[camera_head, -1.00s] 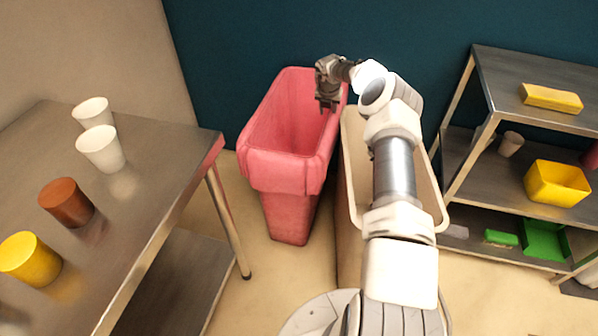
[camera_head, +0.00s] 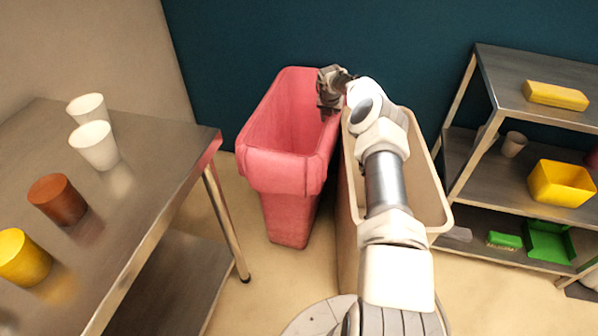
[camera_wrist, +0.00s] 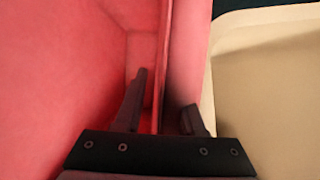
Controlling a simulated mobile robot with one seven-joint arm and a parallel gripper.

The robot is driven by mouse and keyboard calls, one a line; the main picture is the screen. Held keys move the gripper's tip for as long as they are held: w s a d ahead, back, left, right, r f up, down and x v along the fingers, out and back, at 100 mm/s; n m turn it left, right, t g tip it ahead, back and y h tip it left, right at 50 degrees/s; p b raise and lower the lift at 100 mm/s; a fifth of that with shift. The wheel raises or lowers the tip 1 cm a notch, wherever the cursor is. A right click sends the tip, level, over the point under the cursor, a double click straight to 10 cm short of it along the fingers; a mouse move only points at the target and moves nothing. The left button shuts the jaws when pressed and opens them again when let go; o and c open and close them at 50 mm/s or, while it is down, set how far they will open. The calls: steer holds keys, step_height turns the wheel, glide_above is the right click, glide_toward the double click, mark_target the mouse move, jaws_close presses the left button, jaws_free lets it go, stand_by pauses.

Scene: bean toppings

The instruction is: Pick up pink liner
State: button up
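The pink liner (camera_head: 288,172) is a tall open bin shape with a folded-over rim, standing upright in the middle of the head view. It fills the left of the wrist view (camera_wrist: 55,70). My gripper (camera_head: 328,104) is at the liner's right rim, near its far end. In the wrist view my gripper (camera_wrist: 164,95) is open around the liner's thin wall. One finger is on the inner side and the other on the outer side. A gap shows between the wall and each finger. The liner's far right corner is partly hidden by my gripper.
A beige bin (camera_head: 428,205) stands close on the right, under my arm. A metal table (camera_head: 150,215) with white cups (camera_head: 95,145), a brown cup (camera_head: 57,200) and a yellow cup (camera_head: 22,257) is on the left. A shelf unit (camera_head: 520,125) is on the right.

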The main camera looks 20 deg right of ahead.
steer(key=shift+f, duration=0.15)
jaws_close()
stand_by(1.5)
